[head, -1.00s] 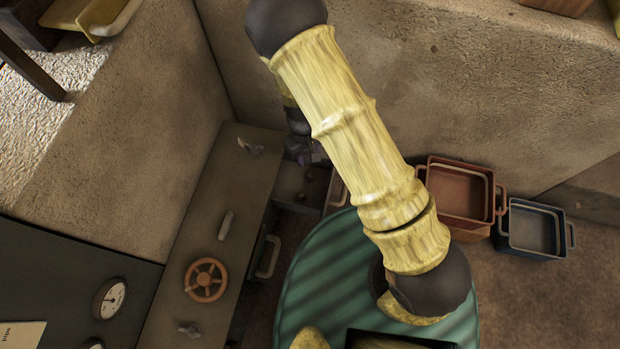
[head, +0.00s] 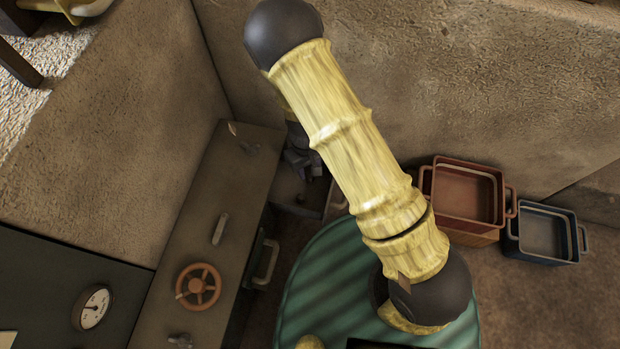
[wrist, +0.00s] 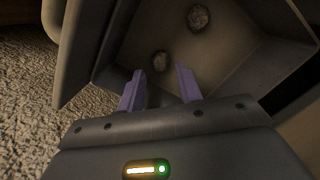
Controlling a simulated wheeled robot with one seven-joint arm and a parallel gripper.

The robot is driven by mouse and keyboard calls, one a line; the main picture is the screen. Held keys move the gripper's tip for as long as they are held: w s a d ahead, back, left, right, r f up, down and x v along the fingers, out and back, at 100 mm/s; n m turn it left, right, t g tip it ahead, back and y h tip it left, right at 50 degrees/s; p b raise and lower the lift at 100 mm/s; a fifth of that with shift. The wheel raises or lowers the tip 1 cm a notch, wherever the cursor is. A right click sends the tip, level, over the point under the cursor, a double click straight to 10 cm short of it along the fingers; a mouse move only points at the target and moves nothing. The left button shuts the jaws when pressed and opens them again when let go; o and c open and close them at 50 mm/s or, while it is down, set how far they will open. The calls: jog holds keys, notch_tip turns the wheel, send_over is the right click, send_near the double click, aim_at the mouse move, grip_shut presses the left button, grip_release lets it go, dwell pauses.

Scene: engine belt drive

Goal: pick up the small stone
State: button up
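In the wrist view, a small round stone (wrist: 160,61) lies inside an open drawer or box (wrist: 250,75), just beyond my fingertips. A second, slightly larger-looking round stone (wrist: 198,18) lies farther in. My gripper (wrist: 158,75) is open, its two purple fingers apart with nothing between them, pointing into the box. The stones cannot be made out in the head view.
A cabinet with a red handwheel (head: 198,287) and a drawer handle (head: 266,262) stands left of the open drawer. A red bin (head: 465,195) and a blue bin (head: 543,233) stand at the right by the wall. A gauge (head: 92,307) is at lower left.

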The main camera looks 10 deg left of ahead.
aim_at(310, 178)
jog(key=shift+s+d+f+b, duration=0.1)
jog(key=shift+s+f+b, duration=0.05)
jog(key=shift+f+b, duration=0.65)
jog(key=shift+s+d+f+b, duration=0.1)
jog(key=shift+f+b, duration=0.4)
jog(key=shift+f, duration=0.5)
jog(key=shift+r, duration=0.1)
jog(key=c, duration=0.7)
